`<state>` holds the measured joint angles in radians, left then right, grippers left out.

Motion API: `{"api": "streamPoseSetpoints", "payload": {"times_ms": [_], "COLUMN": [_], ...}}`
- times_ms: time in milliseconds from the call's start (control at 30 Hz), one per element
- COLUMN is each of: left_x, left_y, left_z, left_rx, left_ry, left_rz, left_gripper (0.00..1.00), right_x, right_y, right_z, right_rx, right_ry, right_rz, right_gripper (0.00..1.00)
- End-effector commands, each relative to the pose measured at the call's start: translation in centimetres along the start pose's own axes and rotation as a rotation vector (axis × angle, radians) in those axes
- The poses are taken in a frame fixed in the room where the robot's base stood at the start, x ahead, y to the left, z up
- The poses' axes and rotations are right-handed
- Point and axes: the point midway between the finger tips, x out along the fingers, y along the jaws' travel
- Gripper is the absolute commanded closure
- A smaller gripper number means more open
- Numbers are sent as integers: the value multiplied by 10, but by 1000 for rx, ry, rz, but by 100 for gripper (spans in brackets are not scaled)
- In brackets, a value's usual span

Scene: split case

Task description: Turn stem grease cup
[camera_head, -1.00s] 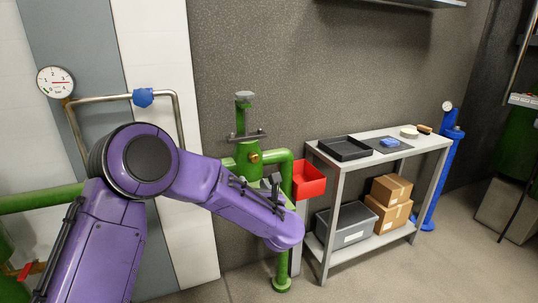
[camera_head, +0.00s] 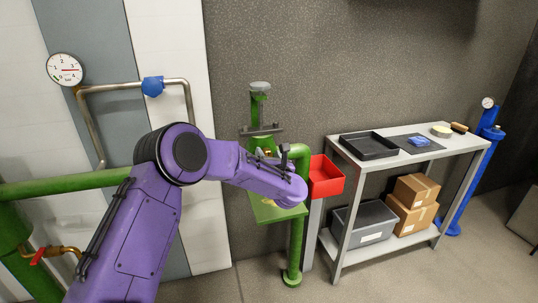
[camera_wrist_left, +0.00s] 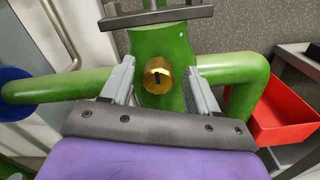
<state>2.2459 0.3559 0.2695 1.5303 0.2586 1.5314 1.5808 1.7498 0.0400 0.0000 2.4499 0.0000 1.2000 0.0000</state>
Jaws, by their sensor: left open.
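The brass stem grease cup (camera_wrist_left: 159,75) is a short round knob with a dark slot, on the front of the green valve body (camera_wrist_left: 160,42). In the head view the cup (camera_head: 268,152) shows only partly behind my left gripper (camera_head: 271,155). The green stem (camera_head: 259,105) stands upright above the body. In the left wrist view my left gripper (camera_wrist_left: 161,70) is open, with one finger on each side of the cup and gaps to both. No contact with the cup shows. My right gripper is not in view.
A red bin (camera_head: 325,180) sits close to the right of the valve. A green pipe (camera_head: 296,235) runs down beside it. A grey shelf table (camera_head: 380,148) with trays and boxes stands further right. A pressure gauge (camera_head: 65,69) is on the left wall.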

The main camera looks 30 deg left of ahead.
Motion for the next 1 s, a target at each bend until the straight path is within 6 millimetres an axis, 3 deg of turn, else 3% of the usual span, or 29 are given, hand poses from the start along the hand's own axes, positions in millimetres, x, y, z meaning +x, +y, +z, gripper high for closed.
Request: {"api": "streamPoseSetpoints", "payload": {"times_ms": [233, 400, 767, 1000], "left_x": [2, 2, 2, 2], "left_y": [1, 1, 1, 1], "left_z": [0, 0, -1, -1], "left_rx": [0, 0, 37, 174], "left_ry": [0, 1, 1, 2], "left_rz": [2, 2, 2, 2], "left_gripper": [40, 95, 96, 96], "right_x": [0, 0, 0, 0], "right_y": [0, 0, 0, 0], "right_z": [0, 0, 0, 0], "right_rx": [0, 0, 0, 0], "right_ry": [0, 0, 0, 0], "right_rz": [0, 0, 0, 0], "right_gripper": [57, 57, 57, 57]}}
